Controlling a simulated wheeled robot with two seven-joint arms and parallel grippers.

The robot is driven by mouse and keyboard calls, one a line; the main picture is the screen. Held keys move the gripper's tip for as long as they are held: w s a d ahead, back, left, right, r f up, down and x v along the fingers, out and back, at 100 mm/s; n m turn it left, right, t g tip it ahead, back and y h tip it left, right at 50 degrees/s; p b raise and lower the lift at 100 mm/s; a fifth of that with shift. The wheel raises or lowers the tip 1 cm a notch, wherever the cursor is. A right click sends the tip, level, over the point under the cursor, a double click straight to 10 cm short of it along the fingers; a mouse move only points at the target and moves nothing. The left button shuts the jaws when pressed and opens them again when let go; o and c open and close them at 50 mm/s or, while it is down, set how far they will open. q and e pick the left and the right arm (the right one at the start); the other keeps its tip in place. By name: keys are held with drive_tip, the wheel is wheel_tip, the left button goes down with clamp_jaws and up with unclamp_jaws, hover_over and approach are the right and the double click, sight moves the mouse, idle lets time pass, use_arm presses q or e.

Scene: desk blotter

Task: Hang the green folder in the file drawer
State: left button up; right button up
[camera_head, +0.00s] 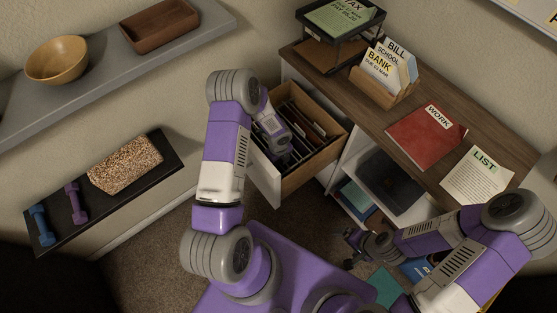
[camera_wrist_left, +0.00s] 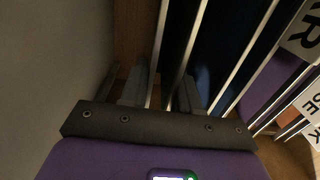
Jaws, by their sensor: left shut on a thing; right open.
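The open wooden file drawer (camera_head: 318,161) holds several dark folders on rails. My left gripper (camera_head: 284,160) reaches down into it. In the left wrist view my left gripper (camera_wrist_left: 168,88) is shut on a thin, dark, rail-topped folder (camera_wrist_left: 182,45) among the hanging folders; its colour is too dark to tell. No folder in the drawer reads clearly as green. A teal-green flat thing (camera_head: 385,286) lies low at the bottom right, partly behind my right arm; I cannot tell if it is the green folder. My right gripper (camera_head: 352,248) is open and empty, below the shelves.
The desk top (camera_head: 445,110) bears a tray with a green TAX sheet (camera_head: 340,16), a letter holder (camera_head: 385,92), a red WORK folder (camera_head: 426,136) and a LIST sheet (camera_head: 478,175). A dark case (camera_head: 392,180) sits on the shelf right of the drawer. Carpet shows below.

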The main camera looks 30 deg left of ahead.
use_arm(q)
drive_tip(key=shift+f, duration=0.1)
drive_tip(key=o, duration=1)
wheel_tip(320, 180, up, 8)
drive_tip(key=p, duration=0.3)
drive_tip(key=shift+f, duration=0.2)
